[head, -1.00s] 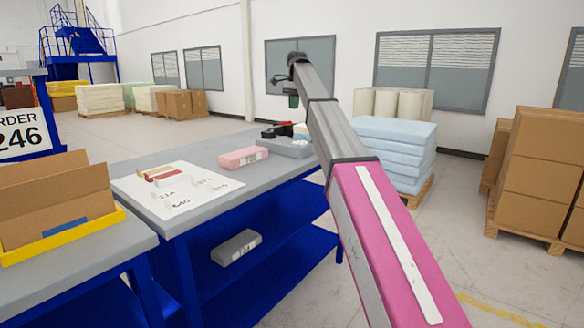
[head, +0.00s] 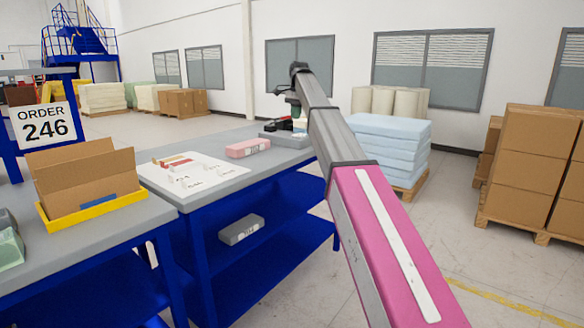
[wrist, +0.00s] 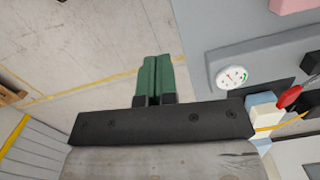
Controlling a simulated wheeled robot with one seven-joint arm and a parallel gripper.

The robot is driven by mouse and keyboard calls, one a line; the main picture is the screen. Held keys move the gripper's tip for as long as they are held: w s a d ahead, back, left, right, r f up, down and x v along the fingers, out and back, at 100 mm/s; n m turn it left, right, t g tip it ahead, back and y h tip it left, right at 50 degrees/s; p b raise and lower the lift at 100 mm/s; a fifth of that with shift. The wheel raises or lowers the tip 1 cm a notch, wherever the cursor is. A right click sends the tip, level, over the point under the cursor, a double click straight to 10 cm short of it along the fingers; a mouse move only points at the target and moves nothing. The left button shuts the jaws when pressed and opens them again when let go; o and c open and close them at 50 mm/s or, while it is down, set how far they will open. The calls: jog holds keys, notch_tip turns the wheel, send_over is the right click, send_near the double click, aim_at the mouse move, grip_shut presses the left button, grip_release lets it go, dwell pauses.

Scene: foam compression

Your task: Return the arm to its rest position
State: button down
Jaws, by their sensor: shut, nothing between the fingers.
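My arm, with a pink and grey boom, reaches forward across the head view, and my gripper (head: 296,108) hangs small at its far end. In the wrist view my gripper (wrist: 156,62) has its two green fingers together, with nothing between them. Beneath the fingers is bare concrete floor (wrist: 100,60), just beside the edge of the grey worktable (wrist: 213,40).
The worktable (head: 244,183) bears a pink foam block (head: 248,148), a white sheet with samples (head: 207,185) and a grey device (head: 286,139) with a dial (wrist: 232,77). Blue foam sheets (head: 388,150) and stacked cartons (head: 528,160) stand to the right, with open floor between.

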jog(key=s+d+f+n, duration=0.1)
jog(key=s+d+f, duration=0.35)
jog(key=f, duration=0.75)
jog(key=s+d+f+n, duration=0.2)
jog(key=s+f, duration=0.5)
jog(key=f, duration=0.4)
jog(key=s+d+f+n, duration=0.1)
jog(key=s+d+f, duration=0.35)
jog(key=f, duration=0.75)
jog(key=s+d+f+n, duration=0.2)
jog(key=s+d+f, duration=0.1)
jog(key=s+f, duration=0.6)
jog(key=s+d+f+n, duration=0.3)
jog(key=s+f, duration=0.6)
jog(key=s, duration=0.7)
jog(key=shift+d+f+t+h, duration=0.2)
jog(key=shift+f+t+h, duration=0.1)
jog(key=shift+h, duration=0.1)
